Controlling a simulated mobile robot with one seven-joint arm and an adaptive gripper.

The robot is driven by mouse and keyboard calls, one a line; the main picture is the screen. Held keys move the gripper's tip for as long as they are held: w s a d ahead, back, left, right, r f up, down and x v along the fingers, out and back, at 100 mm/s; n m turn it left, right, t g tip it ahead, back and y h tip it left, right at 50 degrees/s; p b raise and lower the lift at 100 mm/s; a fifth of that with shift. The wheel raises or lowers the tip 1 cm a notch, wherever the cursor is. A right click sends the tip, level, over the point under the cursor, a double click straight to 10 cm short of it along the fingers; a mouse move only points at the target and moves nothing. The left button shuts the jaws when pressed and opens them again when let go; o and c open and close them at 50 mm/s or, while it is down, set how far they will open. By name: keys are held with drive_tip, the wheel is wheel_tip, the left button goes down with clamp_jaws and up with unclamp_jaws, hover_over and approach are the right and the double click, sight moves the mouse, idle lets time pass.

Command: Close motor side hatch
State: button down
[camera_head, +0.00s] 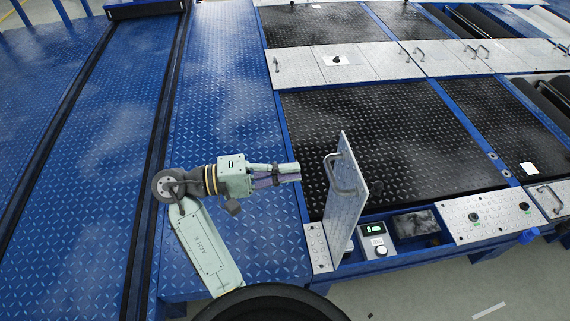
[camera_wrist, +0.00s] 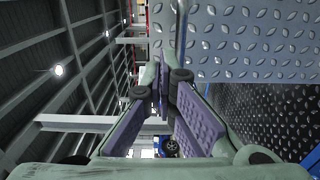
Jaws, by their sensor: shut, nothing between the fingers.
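The motor side hatch (camera_head: 346,200) is a light metal diamond-plate panel with a bar handle. It stands upright, swung open, beside an opening in the blue frame. In the wrist view its plate (camera_wrist: 250,42) fills the upper right, close to my fingers. My gripper (camera_head: 298,172) is left of the hatch in the head view, pointing right, its fingers shut and empty. A visible gap lies between the fingertips and the panel there. The closed fingers also show in the wrist view (camera_wrist: 161,88). I cannot tell from the wrist view whether they touch the plate.
A small control box (camera_head: 374,242) with a green display and a dark block (camera_head: 415,224) sit in the opening right of the hatch. A black tread plate (camera_head: 385,140) lies behind it. A closed metal panel (camera_head: 488,214) is farther right. Blue tread floor (camera_head: 245,110) is clear at left.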

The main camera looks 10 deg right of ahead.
sight(350, 161)
drive_tip(key=d+p, duration=0.1)
drive_tip(key=d, duration=0.4)
drive_tip(key=d+p, duration=0.1)
drive_tip(key=d, duration=0.4)
drive_tip(key=shift+w+d, duration=0.2)
drive_tip(key=shift+d, duration=0.1)
drive_tip(key=shift+w+d, duration=0.1)
drive_tip(key=shift+d, duration=0.1)
